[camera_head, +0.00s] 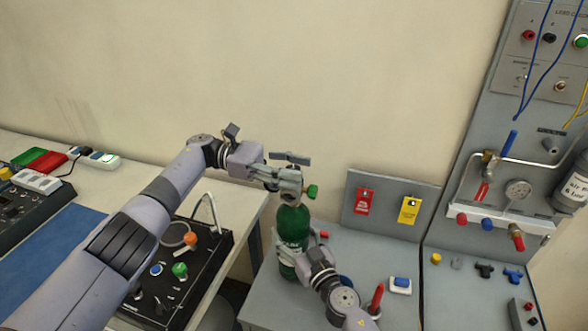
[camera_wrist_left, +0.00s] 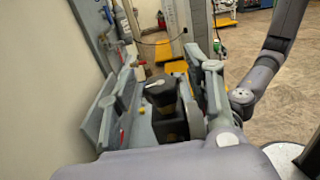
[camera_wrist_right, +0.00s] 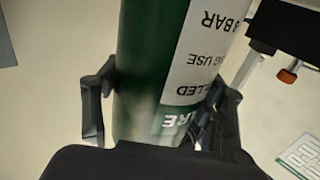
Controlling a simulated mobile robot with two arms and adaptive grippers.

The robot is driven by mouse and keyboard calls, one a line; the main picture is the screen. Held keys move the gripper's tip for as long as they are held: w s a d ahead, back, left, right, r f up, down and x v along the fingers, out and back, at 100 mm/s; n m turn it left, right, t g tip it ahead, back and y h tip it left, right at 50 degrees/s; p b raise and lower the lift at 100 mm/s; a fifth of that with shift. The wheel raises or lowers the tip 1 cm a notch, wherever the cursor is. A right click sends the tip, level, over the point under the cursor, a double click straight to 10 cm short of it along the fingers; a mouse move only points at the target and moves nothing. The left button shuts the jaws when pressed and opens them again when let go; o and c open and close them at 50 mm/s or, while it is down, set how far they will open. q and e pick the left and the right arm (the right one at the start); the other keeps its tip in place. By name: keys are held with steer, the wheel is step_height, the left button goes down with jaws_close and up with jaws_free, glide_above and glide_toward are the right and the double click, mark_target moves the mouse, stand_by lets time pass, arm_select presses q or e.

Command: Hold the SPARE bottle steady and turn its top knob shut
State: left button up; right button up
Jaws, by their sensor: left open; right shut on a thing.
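The green SPARE bottle (camera_head: 292,226) stands upright on the grey bench, with a white label. My left gripper (camera_head: 290,174) is open at the bottle's top. In the left wrist view, a dark knob with a pale mark (camera_wrist_left: 160,90) sits between its spread fingers; I cannot tell whether they touch it. A green knob (camera_head: 312,191) sticks out right of the bottle's neck. The gripper hides much of the valve in the head view.
A grey upright panel with a red tag (camera_head: 366,201) and a yellow tag (camera_head: 409,210) stands behind. A red-handled tool (camera_head: 376,298) and a blue-and-white block (camera_head: 401,285) are right of my right gripper. A black control box (camera_head: 182,262) is left; a gauge (camera_head: 517,190) is far right.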

mark_target(293, 168)
arm_select(q)
step_height(293, 168, up, 10)
steer(key=shift+f, duration=0.1)
stand_by(0.4)
steer(key=s+a+f+n+t, duration=0.3)
steer(key=a+f+n+t, duration=0.3)
steer(key=a+f+t, duration=0.5)
steer(key=shift+g, duration=0.7)
steer(key=x, duration=0.3)
steer(key=r+x, duration=0.1)
steer(key=x, duration=0.7)
steer(key=shift+w+r, duration=0.25)
steer(key=shift+r, duration=0.05)
steer(key=shift+c, duration=0.2)
jaws_close()
